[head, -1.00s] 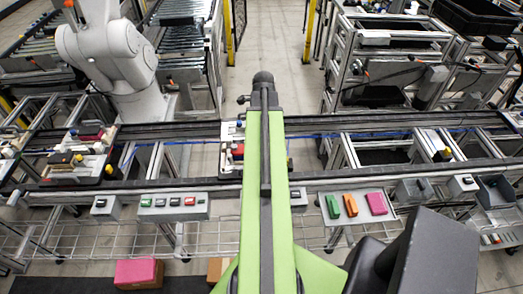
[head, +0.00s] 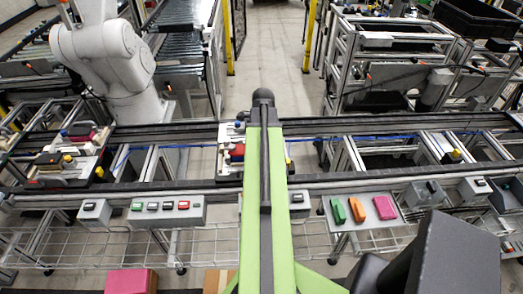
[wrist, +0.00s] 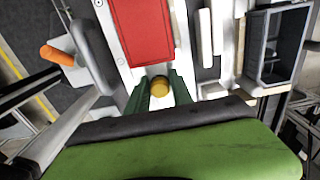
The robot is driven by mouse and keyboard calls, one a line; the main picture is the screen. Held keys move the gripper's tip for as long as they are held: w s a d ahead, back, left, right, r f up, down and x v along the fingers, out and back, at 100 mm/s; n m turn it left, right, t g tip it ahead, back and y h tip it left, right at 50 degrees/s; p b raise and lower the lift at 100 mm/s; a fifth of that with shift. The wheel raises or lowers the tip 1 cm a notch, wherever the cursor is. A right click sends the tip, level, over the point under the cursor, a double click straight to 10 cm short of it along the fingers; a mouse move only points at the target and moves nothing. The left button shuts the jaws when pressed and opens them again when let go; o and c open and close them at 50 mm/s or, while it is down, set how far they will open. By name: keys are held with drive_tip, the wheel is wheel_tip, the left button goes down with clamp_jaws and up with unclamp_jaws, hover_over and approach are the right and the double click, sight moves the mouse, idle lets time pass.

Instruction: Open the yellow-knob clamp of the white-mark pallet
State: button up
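A red block (wrist: 145,28) lies on the pale pallet (wrist: 125,78) just beyond the knob. In the head view, my green arm hides most of this pallet (head: 226,133) on the conveyor, and my fingertips are hidden.
An orange knob (wrist: 55,53) shows left in the wrist view; a grey bin (wrist: 280,45) is at right. In the head view, other pallets (head: 62,172) sit at left near a white robot arm (head: 105,55). A button box (head: 168,210) and a tray of coloured pieces (head: 360,212) stand in front.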

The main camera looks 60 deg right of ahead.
clamp_jaws()
drive_tip(key=shift+d, duration=0.15)
drive_tip(key=shift+s+d, duration=0.7)
drive_tip(key=shift+s, duration=0.35)
drive_tip(key=shift+o, duration=2.2)
unclamp_jaws()
wheel_tip(320, 180, up, 8)
drive_tip(key=p, duration=0.8)
